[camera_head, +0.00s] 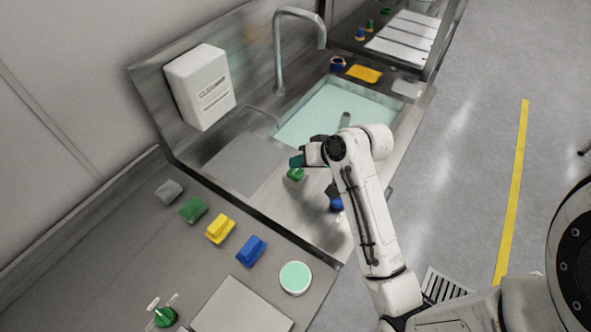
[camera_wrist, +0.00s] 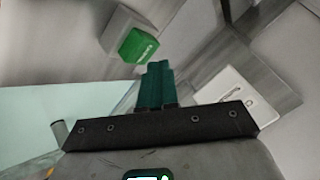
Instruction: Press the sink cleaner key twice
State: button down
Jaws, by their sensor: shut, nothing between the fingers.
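A green key (camera_head: 296,175) with a small unreadable label stands on the steel counter by the sink. It shows larger in the wrist view as a green cap (camera_wrist: 138,46) on a grey block. A blue key (camera_head: 336,205) is further right, partly behind my arm. I cannot read which one is the sink cleaner key. My gripper (camera_head: 296,160) has dark green fingers, shut together and empty. In the wrist view its fingertips (camera_wrist: 158,66) are just below the green cap; I cannot tell whether they touch.
A white wall dispenser (camera_head: 200,87) hangs behind the counter. The sink (camera_head: 335,115) has a tall faucet (camera_head: 278,50). Several coloured blocks, including a yellow one (camera_head: 220,229), and a round pale-green-topped container (camera_head: 295,278) sit on the front counter.

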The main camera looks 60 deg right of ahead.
aim_at(300, 172)
jog(key=shift+f, duration=0.3)
jog(key=shift+f+b, duration=0.35)
jog(key=shift+f, duration=0.45)
dwell(1.2)
jog(key=shift+r, duration=0.1)
jog(key=shift+r+p, duration=1.15)
jog(key=shift+p, duration=0.15)
notch_tip(300, 172, up, 5)
jog(key=p, duration=0.5)
dwell(0.5)
